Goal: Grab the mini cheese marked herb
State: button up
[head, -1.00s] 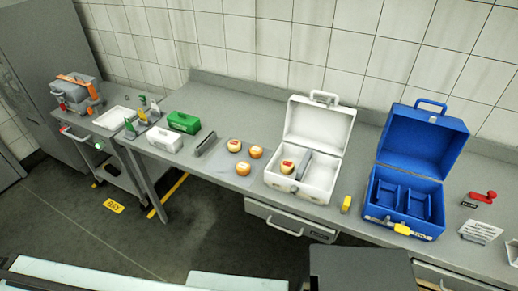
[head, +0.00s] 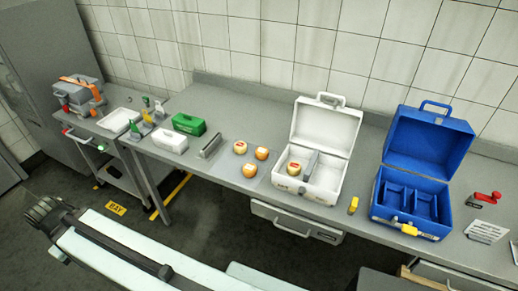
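Three small round cheeses sit on a grey mat (head: 229,168) on the counter: a pale yellow one with a red mark (head: 240,147) at the back left, an orange one (head: 262,153) to its right, and another orange one (head: 250,171) in front. A fourth cheese (head: 295,167), with a red mark, is in the left part of the open white case (head: 322,187). The markings are too small to read, so I cannot tell which is herb. My arm crosses the lower left, ending in a dark ribbed part, well apart from the cheeses. I cannot make out any gripper fingers.
An open blue case (head: 429,167) stands right of the white one, with a yellow block (head: 353,205) between them. A grey upright holder (head: 210,145), a white bin (head: 170,142) and a green carrier (head: 189,124) stand left of the mat. A drawer (head: 296,219) is below the white case.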

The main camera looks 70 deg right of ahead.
aim_at(241, 147)
jog(key=z, duration=0.4)
jog(key=i, duration=1)
jog(key=u, duration=0.05)
